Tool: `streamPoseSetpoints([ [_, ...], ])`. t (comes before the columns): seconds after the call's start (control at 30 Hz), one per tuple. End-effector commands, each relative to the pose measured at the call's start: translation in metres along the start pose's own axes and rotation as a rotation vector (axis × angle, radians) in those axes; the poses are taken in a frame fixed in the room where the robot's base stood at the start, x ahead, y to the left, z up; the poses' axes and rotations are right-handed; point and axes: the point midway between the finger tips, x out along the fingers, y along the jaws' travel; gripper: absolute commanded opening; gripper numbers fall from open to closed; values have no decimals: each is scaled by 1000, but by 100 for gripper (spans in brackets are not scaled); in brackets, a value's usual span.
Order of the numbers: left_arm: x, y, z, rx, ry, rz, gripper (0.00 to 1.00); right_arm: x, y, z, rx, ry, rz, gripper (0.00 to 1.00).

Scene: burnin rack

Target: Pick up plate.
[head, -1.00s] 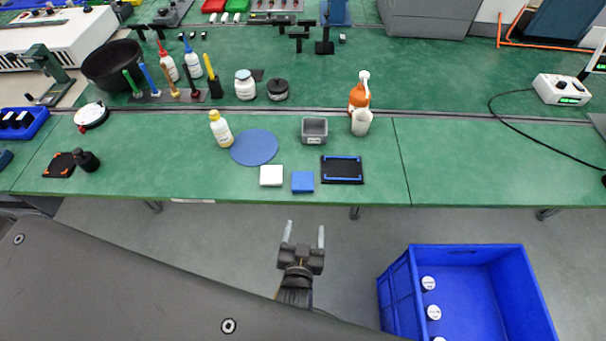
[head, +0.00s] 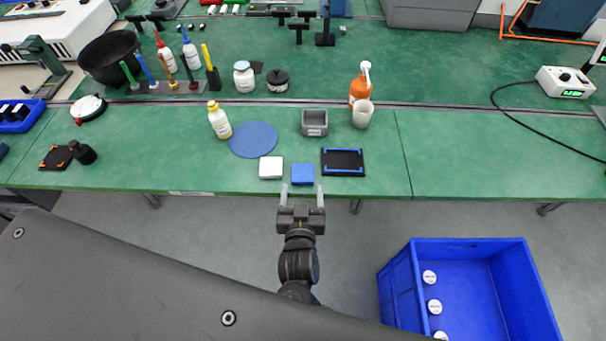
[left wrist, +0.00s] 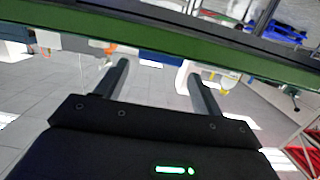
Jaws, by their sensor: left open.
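A flat black plate (head: 343,161) with blue strips lies on the green bench near its front edge, right of the small blue block (head: 303,174). Another flat dark plate with orange corners (head: 56,158) lies at the far left. I cannot tell which one the task names. My left gripper (head: 302,192) is open and empty, with its fingertips at the bench's front edge just below the blue block, left of the blue-striped plate. Its two fingers also show apart in the left wrist view (left wrist: 157,74). My right gripper is out of view.
A blue crate (head: 398,288) with white-topped items sits below right. The bench right of the plate is clear.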

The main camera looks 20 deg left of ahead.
Motion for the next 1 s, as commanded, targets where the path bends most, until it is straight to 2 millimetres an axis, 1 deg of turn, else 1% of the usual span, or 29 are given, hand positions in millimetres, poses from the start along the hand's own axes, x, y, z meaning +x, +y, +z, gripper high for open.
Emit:
streamPoseSetpoints([
  [0.03, 8, 0, 3, 0, 4, -1, 68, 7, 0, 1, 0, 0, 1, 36],
  [0.1, 20, 0, 4, 0, 5, -1, 68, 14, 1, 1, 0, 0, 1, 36],
  [0.2, 35, 0, 4, 0, 4, -1, 68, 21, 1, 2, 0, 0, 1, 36],
  [0.3, 45, 0, 3, 0, 2, 0, 68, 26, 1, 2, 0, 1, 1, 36],
  [0.4, 50, 0, 1, 0, 2, -1, 68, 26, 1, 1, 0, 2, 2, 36],
  [0.6, 50, 0, 0, 0, 1, -1, 68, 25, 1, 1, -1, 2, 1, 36],
  [0.67, 50, 0, 0, 0, 1, -1, 61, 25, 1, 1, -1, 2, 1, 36],
  [0.87, 49, 0, 0, 1, 1, 0, 35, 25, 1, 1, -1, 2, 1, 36],
  [0.9, 49, 0, 0, 0, 1, 0, 34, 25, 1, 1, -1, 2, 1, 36],
  [1.0, 49, 0, 0, 0, 1, 0, 34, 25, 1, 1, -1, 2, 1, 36],
])
